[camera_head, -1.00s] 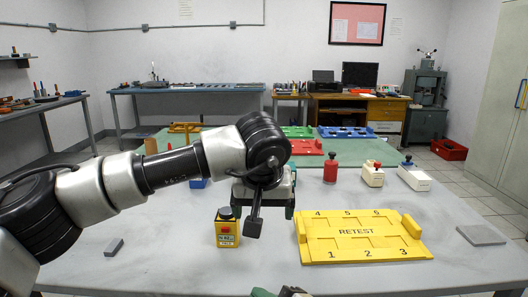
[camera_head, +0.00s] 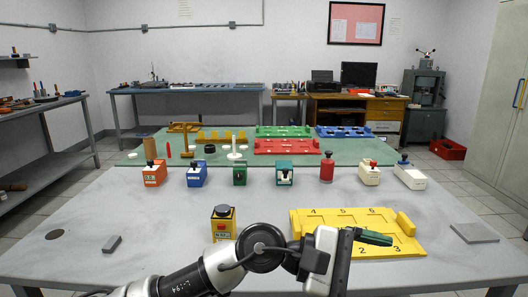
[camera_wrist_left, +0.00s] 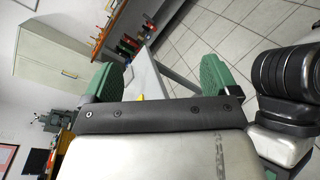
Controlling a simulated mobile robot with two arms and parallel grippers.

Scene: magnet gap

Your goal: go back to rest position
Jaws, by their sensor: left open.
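My left arm comes in from the lower left in the head view. Its gripper (camera_head: 374,240) is turned to the right, in front of the yellow RETEST tray (camera_head: 304,228), and hides part of it. In the left wrist view the two green fingers of the left gripper (camera_wrist_left: 163,76) stand wide apart with nothing between them. Behind them are floor tiles and a table edge. My right gripper cannot be made out in the head view.
A yellow box with a black knob (camera_head: 222,222) stands just behind my left arm. A row of coloured devices, including a teal one (camera_head: 285,174) and a red one (camera_head: 326,170), stands farther back. A grey block (camera_head: 112,243) and a grey plate (camera_head: 474,232) lie at the sides.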

